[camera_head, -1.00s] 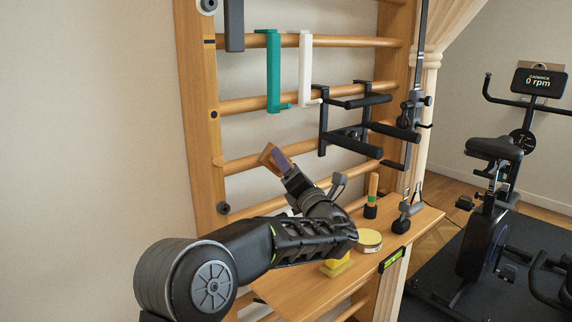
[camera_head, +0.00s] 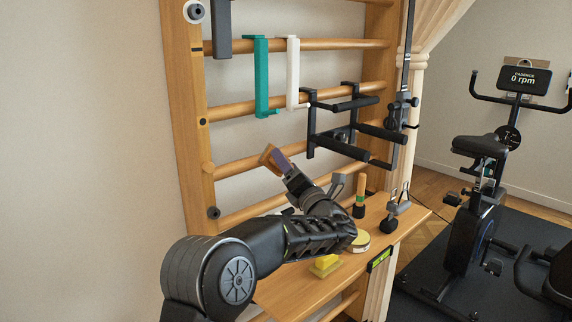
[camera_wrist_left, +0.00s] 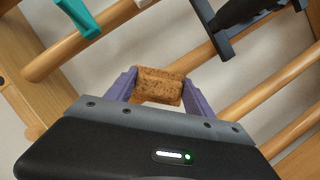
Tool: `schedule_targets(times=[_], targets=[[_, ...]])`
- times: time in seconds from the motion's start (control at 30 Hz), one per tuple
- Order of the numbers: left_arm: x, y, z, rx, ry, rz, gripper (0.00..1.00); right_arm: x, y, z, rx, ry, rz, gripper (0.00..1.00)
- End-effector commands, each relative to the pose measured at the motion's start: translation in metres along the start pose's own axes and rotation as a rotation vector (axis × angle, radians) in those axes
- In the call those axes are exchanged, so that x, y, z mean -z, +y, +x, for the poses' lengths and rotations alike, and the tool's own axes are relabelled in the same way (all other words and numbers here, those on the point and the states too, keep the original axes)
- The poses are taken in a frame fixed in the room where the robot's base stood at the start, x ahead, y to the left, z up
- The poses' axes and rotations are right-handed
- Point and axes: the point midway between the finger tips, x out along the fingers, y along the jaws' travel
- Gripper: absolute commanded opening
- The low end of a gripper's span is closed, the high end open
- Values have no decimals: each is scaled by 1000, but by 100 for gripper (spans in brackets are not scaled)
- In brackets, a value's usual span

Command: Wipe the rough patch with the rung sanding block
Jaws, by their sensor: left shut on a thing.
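My left gripper (camera_head: 275,162) is shut on the sanding block (camera_head: 267,154), a small block with a brown, grainy face. The left wrist view shows the block (camera_wrist_left: 158,86) between the two purple fingers of the gripper (camera_wrist_left: 158,82). The block is at the wooden wall bars, close to a lower rung (camera_head: 233,166). I cannot tell whether it touches this rung. In the left wrist view a rung (camera_wrist_left: 205,58) passes behind the block. I cannot make out the rough patch in either view. My right gripper is not in view.
A green hanger (camera_head: 262,78), a white hanger (camera_head: 293,75) and a black handle frame (camera_head: 345,125) hang on the bars above. The wooden shelf (camera_head: 290,288) below holds a yellow block (camera_head: 324,265), a round tin (camera_head: 361,242) and a wooden-handled tool (camera_head: 360,190). An exercise bike (camera_head: 478,195) stands right.

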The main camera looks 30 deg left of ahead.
Motion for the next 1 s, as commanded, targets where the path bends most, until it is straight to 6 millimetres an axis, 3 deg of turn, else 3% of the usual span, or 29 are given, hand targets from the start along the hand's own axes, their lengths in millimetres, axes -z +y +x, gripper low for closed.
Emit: schedule_targets(times=[0.3, 1.0], targets=[[-20, -16, 7, 1, 0, 2, 16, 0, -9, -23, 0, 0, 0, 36], [-19, -20, 10, -1, 0, 1, 16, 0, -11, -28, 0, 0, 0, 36]])
